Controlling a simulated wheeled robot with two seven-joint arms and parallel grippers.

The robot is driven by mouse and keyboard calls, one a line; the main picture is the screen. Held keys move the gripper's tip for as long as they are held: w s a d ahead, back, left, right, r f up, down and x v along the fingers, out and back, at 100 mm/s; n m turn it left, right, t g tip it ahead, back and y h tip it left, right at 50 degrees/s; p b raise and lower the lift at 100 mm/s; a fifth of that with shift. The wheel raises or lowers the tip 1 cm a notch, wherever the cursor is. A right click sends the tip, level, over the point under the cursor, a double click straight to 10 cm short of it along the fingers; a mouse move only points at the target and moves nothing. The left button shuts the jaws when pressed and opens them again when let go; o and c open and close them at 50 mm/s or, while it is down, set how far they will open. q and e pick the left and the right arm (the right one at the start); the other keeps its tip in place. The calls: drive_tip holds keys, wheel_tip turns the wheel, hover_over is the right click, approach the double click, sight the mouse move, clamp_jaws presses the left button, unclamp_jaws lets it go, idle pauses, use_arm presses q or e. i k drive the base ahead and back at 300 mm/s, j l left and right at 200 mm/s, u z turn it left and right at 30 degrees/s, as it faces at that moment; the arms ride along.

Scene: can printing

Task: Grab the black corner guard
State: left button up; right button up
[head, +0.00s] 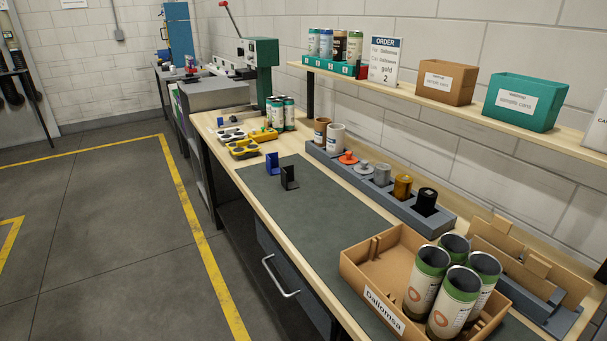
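The black corner guard (289,178) stands upright on the dark green mat (328,209), towards the far end of the workbench. A blue corner guard (272,163) stands just behind it and to its left, apart from it or nearly so. Neither of my grippers shows in the head view, so nothing is seen holding the black guard.
A brown box (362,268) with several green-topped cans stands at the near right. A grey holder (335,164) with several parts runs along the wall side. Yellow-and-black items (243,149) lie beyond the guards. The mat between guards and box is clear.

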sight(290, 178)
drive_tip(key=i+j+z, duration=0.4)
drive_tip(key=j, duration=0.2)
drive_tip(key=i+j+z, duration=0.35)
drive_tip(key=j, duration=0.35)
drive_tip(key=i+j+z, duration=0.2)
drive_tip(key=j, duration=0.2)
drive_tip(key=i+j+z, duration=0.2)
drive_tip(key=j, duration=0.2)
drive_tip(key=k, duration=0.1)
